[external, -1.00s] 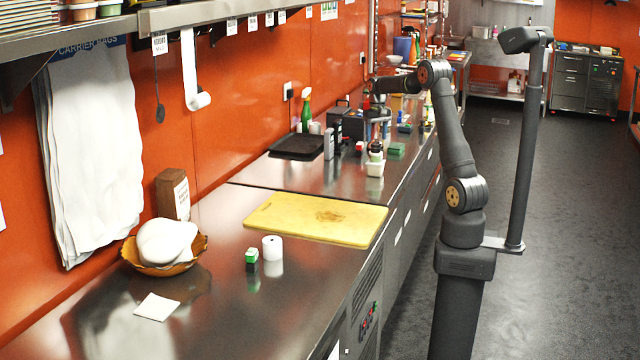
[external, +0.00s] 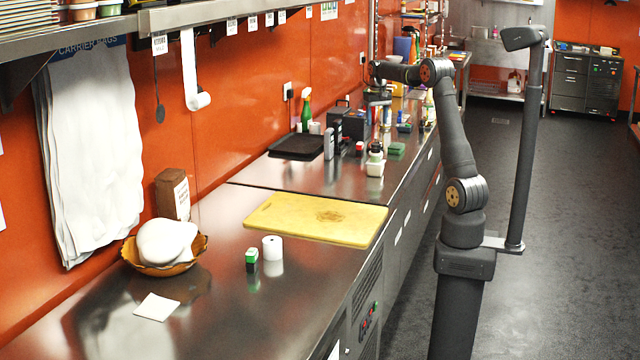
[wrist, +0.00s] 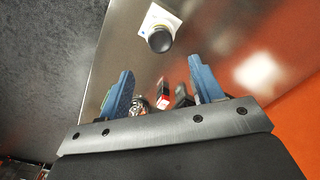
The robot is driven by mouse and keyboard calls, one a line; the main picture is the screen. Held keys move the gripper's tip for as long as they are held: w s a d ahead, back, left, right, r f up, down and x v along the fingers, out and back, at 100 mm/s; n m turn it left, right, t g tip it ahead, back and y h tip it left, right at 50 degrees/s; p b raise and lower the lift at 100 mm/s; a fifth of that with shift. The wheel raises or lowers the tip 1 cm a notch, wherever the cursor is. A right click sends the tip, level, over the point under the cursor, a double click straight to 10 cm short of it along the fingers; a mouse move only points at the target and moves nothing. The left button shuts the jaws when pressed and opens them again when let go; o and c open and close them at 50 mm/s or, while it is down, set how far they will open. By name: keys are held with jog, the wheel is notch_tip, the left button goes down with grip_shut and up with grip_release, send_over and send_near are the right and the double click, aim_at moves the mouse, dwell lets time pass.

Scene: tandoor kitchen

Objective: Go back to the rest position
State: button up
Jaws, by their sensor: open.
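My gripper (wrist: 162,88) shows in the wrist view with its two blue fingers wide apart and nothing between them. It points down over the steel counter (wrist: 125,50). In the external view my arm reaches over the far part of the counter, and the gripper (external: 376,104) hangs small and dark above the items there; its fingers are hard to make out at this size. A white tub with a dark round top (wrist: 160,38) stands on the counter beyond the fingertips in the wrist view.
A yellow board (external: 315,219), a white roll (external: 272,247), a green-topped stamp (external: 252,259) and a bowl with white dough-like lumps (external: 165,262) lie on the near counter. A black tray (external: 297,146) and several bottles crowd the far part. The dark floor (external: 570,220) is clear.

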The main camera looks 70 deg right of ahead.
aim_at(376, 144)
notch_tip(376, 144, down, 11)
jog(key=shift+f, duration=0.15)
jog(key=shift+r, duration=2)
jog(key=shift+f, duration=0.15)
